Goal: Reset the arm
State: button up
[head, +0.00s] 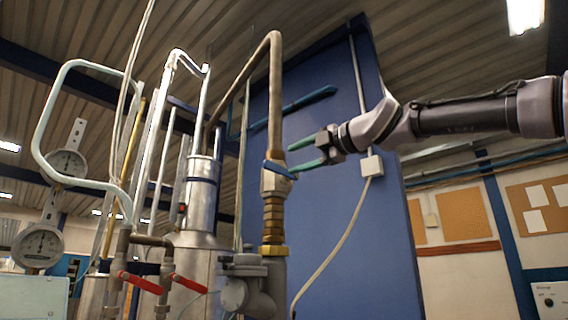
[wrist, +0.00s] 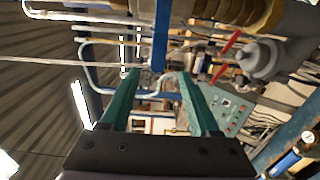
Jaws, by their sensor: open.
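My gripper (head: 292,157) is at the end of my arm, which reaches in from the right in the head view. Its two green fingers are apart and point left toward the valve on the bent brown pipe. In the wrist view the gripper (wrist: 158,82) is open, with no object held between the fingers. The valve's blue handle (head: 279,170) is close to the fingertips in the head view. It also shows as a blue bar in the wrist view (wrist: 160,35), near the gap between the fingertips. I cannot tell whether the fingers touch it.
The bent brown pipe (head: 276,95) rises beside the fingertips. Metal cylinders (head: 202,195), red-handled valves (head: 140,283) and round gauges (head: 38,245) stand to the left. A blue panel (head: 335,215) stands behind the gripper. The space below my arm looks open.

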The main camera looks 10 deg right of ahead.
jog(key=shift+s+d, duration=0.4)
jog(key=shift+s, duration=0.15)
jog(key=s+d+f+m+g+h, duration=0.1)
jog(key=d+f+m+g+h, duration=0.1)
jog(key=f+m, duration=0.8)
jog(key=s+d+f+m+g+h, duration=0.2)
jog(key=f+m, duration=0.7)
jog(key=f, duration=0.7)
jog(key=s+d+f+m+g+h, duration=0.2)
jog(key=d+f+m+g+h, duration=0.1)
jog(key=f+m, duration=0.7)
notch_tip(320, 180, down, 4)
jog(key=shift+s+d+f+m+g+h, duration=0.1)
jog(key=shift+s+d+m+g+h, duration=0.15)
jog(key=shift+h, duration=0.55)
jog(key=shift+w+a, duration=0.1)
